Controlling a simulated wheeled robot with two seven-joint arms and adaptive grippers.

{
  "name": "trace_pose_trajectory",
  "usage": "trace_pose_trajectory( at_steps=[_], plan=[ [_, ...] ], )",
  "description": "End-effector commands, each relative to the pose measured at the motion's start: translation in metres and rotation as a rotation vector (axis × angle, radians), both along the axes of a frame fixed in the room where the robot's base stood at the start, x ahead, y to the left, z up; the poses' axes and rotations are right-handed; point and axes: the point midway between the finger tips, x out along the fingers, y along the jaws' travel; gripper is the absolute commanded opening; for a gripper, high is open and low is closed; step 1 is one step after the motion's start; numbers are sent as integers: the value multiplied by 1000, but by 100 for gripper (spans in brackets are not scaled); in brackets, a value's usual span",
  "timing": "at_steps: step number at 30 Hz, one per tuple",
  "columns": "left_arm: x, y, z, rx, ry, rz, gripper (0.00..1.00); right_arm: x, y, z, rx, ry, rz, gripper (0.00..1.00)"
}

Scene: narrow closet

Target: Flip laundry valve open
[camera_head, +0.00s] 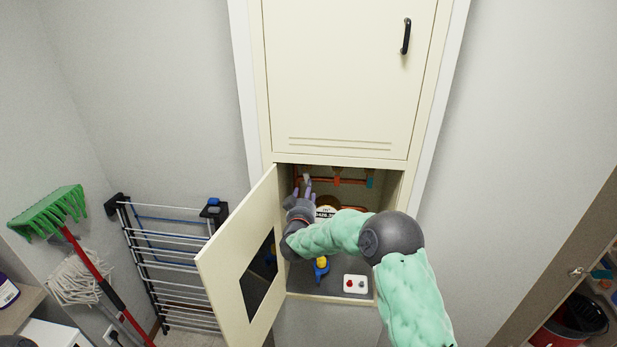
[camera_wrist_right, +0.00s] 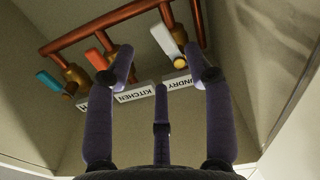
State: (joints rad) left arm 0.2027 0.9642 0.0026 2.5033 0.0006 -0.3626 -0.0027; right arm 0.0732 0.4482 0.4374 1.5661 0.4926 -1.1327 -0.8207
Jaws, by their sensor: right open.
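The laundry valve has a white lever handle (camera_wrist_right: 164,40) on a brass body below a copper pipe, beside a white tag reading "...UNDRY" (camera_wrist_right: 178,82), upside down in the right wrist view. My right gripper (camera_wrist_right: 160,62) is open, with its purple fingers spread on both sides of the white handle in the picture. I cannot tell whether any finger touches it. In the head view my right gripper (camera_head: 303,192) reaches into the open lower cabinet at its upper left, hiding much of the valve. My left gripper is not in view.
An orange kitchen valve handle (camera_wrist_right: 97,59) and a blue handle (camera_wrist_right: 48,80) sit beside it. The cabinet door (camera_head: 232,247) stands open at the left. A button box (camera_head: 355,284) and a blue-and-yellow valve (camera_head: 321,268) are lower in the cabinet. A drying rack (camera_head: 170,250) stands left.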

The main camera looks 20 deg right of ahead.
Motion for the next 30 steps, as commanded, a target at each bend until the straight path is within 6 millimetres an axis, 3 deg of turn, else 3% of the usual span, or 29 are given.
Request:
trace_pose_trajectory(
  at_steps=[6, 13, 28, 30],
  plan=[
    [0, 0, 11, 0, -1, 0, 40, 32, -20, 1, -1, 1, 0, 53],
    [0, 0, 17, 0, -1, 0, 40, 56, -34, 1, 1, 1, 1, 53],
    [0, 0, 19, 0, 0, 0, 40, 66, -40, 0, 0, 2, 2, 53],
    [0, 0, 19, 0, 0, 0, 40, 66, -40, 0, 0, 2, 2, 33]
  ],
)
